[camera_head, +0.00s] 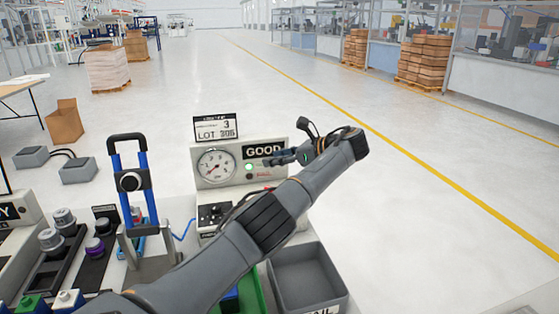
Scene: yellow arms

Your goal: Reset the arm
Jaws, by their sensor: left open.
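My left arm, dark grey, reaches from the bottom of the head view up and to the right across the bench. Its wrist bends back, and the left gripper (270,161) points left in front of the tester panel (275,171). The gripper is open and small in view; I see nothing between its fingers. I cannot tell how far it is from the panel. The panel has a round gauge (216,166), a GOOD label and a lit green lamp. My right gripper is not in view.
A blue-handled press (128,180) stands left of the arm. Metal cylinders (64,222) stand in a holder at left. Open floor lies to the right.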

